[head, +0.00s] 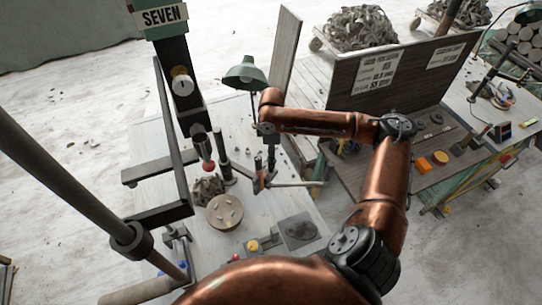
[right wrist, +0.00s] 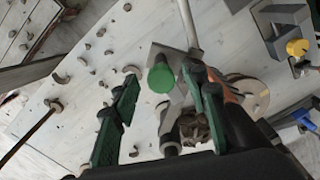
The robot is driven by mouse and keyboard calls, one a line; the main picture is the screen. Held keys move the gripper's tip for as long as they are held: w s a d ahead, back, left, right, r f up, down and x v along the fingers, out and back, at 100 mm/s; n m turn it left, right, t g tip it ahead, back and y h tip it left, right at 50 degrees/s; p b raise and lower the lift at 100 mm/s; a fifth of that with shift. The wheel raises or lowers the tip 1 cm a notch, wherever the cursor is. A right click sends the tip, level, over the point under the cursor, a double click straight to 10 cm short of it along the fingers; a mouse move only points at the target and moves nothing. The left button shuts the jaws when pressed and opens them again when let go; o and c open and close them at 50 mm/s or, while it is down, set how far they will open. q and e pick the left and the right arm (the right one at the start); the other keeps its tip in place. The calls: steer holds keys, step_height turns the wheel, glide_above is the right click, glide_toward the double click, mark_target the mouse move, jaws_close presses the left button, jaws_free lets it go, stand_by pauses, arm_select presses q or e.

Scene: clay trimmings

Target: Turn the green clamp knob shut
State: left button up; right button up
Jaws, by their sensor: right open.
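The green knob (right wrist: 161,78) shows in the right wrist view as a round green cap, between the two fingers of my right gripper (right wrist: 163,108) in the picture. The fingers are apart and I see no contact with the knob. How far below them the knob lies is hard to tell. A grey bar (right wrist: 189,24) runs up beside it. In the head view my right gripper (head: 263,184) hangs over the pale table, and I cannot make out the green knob there. My left gripper is out of view.
A dark post (head: 224,166), a clay lump (head: 208,191) and a round disc (head: 225,214) stand left of my right gripper. A yellow knob (head: 252,246) sits nearer. A green lamp (head: 246,73) stands behind. Curled trimmings (right wrist: 62,77) litter the table.

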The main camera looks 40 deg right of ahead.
steer(key=shift+s+f, duration=0.1)
steer(key=shift+f, duration=0.1)
steer(key=shift+c, duration=0.2)
jaws_close()
